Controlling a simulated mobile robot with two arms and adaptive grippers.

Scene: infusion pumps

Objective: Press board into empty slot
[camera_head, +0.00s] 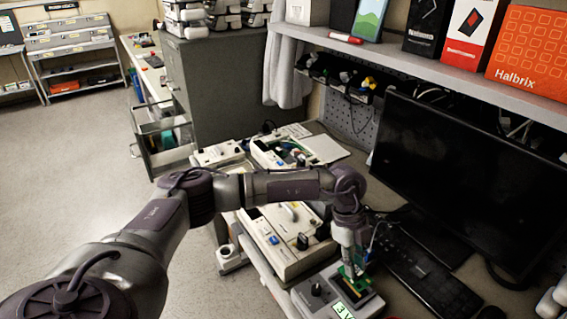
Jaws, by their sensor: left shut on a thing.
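My left arm reaches in from the lower left across the bench. My left gripper (352,262) points down and is shut on a small green board (353,279). The board is at a grey device (322,296) with a black knob and a green label, at the front of the bench. A dark rectangular area lies right beside the board on that device. I cannot tell whether the board touches a slot, as the gripper hides part of it.
A black monitor (465,185) and a keyboard (425,275) stand to the right. Beige pump housings (283,245) sit left of the gripper, one open (284,153) farther back. A shelf (440,65) with boxes overhangs the bench. Open floor (75,160) lies at left.

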